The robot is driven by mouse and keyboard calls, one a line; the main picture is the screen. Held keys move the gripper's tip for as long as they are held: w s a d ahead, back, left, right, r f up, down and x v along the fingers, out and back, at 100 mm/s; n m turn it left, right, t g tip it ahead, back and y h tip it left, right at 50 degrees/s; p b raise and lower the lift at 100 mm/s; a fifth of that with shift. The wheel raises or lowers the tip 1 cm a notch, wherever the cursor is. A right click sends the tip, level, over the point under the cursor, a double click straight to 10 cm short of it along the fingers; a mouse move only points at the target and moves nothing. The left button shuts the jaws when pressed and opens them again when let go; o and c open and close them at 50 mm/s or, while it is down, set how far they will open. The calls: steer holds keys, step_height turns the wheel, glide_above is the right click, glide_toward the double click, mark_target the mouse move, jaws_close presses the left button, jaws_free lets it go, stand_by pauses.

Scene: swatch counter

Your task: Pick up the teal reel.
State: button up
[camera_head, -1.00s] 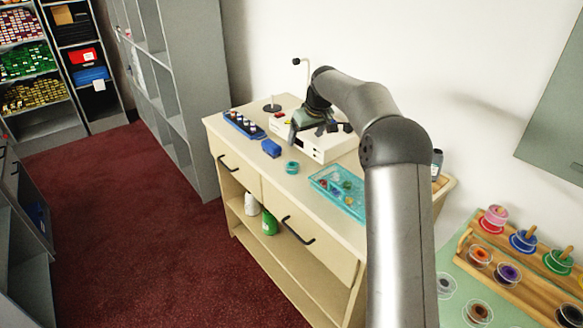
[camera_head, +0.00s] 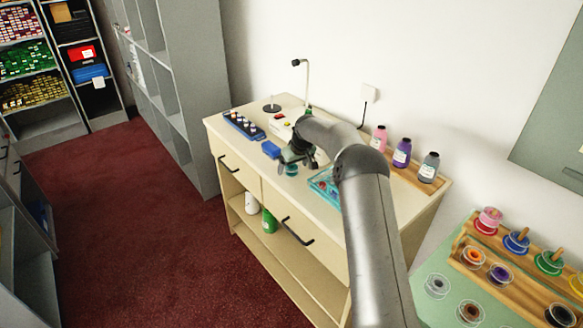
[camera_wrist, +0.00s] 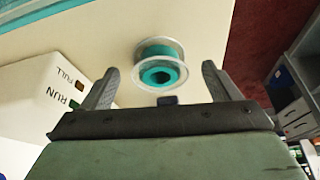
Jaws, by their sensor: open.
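The teal reel (camera_head: 291,169) stands on the cream counter top (camera_head: 232,161), near its front edge. In the wrist view the teal reel (camera_wrist: 158,70) has clear round flanges and a dark centre hole, and lies on its side or tilted toward the camera. My gripper (camera_head: 298,160) is over the counter right by the reel. In the wrist view its two grey fingers (camera_wrist: 160,85) are spread apart, one on each side of the reel, with gaps between. The fingers hold nothing. The arm hides part of the counter and the teal tray.
A teal tray (camera_head: 322,186) sits just right of the reel. A white device (camera_wrist: 45,105) with RUN and FULL labels is beside my gripper. Bottles (camera_head: 402,153) stand behind.

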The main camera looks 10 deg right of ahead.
steer(key=shift+w+a+f, duration=0.1)
steer(key=shift+w+f, duration=0.15)
steer(key=shift+f, duration=0.4)
steer(key=c, duration=1.1)
steer(key=shift+o, duration=0.2)
steer(key=shift+r, duration=0.2)
